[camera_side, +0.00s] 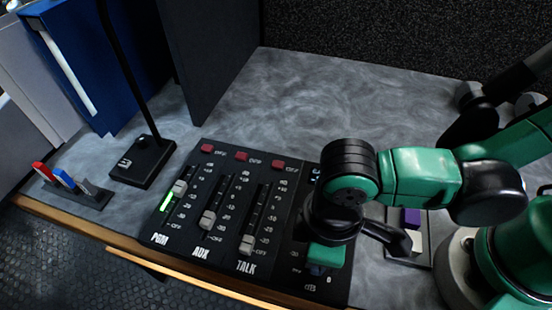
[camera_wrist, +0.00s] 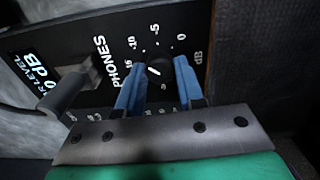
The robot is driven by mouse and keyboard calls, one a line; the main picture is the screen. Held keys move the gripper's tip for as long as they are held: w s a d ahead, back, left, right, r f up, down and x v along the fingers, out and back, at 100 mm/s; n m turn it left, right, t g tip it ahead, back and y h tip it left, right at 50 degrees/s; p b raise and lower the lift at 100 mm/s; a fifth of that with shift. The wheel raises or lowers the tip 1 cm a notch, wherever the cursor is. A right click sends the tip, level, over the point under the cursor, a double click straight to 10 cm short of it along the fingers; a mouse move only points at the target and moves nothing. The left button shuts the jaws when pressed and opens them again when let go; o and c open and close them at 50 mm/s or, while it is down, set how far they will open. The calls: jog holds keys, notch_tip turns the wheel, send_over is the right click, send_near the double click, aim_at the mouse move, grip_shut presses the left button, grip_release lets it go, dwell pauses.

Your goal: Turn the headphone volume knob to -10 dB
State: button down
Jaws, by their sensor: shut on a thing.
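The PHONES knob (camera_wrist: 159,69) is a dark round knob with a short pale pointer mark, on the black panel in the wrist view. White scale numbers, among them 0, -5 and -10, ring its far side. Which number the pointer marks is hard to tell. My gripper (camera_wrist: 161,77) has its two blue fingers shut on the knob, one on each side. In the side view my gripper (camera_side: 318,268) is down at the right end of the black mixer panel (camera_side: 215,232), and my wrist hides the knob.
Three faders, PGM (camera_side: 179,187), AUX (camera_side: 208,219) and TALK (camera_side: 247,244), stand left of my gripper, with red buttons (camera_side: 241,156) behind them. A microphone base (camera_side: 143,160) stands farther left. A holder with a purple block (camera_side: 411,217) is close on the right. The rear desk is clear.

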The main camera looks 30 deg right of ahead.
jog(key=shift+m, duration=0.3)
jog(key=c, duration=0.5)
grip_release()
jog(key=shift+c, duration=0.2)
jog(key=shift+r, duration=2.8)
jog(key=shift+w, duration=0.1)
jog(key=w+d+r+m+t, duration=0.2)
jog(key=w+d+m+t, duration=0.1)
jog(key=d, duration=0.7)
jog(key=w+d+r+m+t, duration=0.2)
jog(key=w+d+m+t, duration=0.2)
jog(key=w+d+m, duration=0.2)
jog(key=w+d, duration=0.2)
jog(key=d, duration=0.2)
jog(key=shift+r, duration=0.35)
